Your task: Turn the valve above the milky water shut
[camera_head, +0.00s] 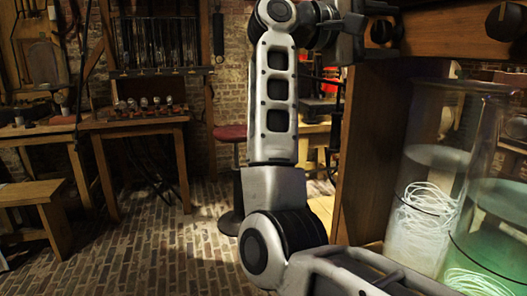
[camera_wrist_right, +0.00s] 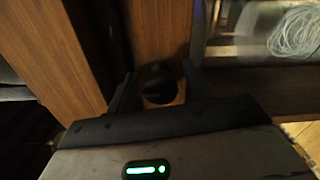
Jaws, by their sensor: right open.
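A round black valve knob (camera_head: 382,30) sits on the wooden beam at the top right, above and slightly left of the nearer-left glass jar (camera_head: 436,160). That jar holds pale, cloudy water with a white wire coil (camera_head: 425,212). My right gripper (camera_head: 366,27) is open at the left knob. In the right wrist view, its two dark fingers (camera_wrist_right: 160,88) stand on either side of the black knob (camera_wrist_right: 158,86); whether they touch it I cannot tell. A second black knob (camera_head: 507,20) is farther right on the beam. My left gripper is not in view.
A second jar (camera_head: 490,235) with green water and a white coil stands at the right. The wooden beam (camera_head: 450,32) runs over the jars, and a wooden panel (camera_head: 372,150) stands beside them. Workbenches and a red stool (camera_head: 230,133) are behind, with open brick floor.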

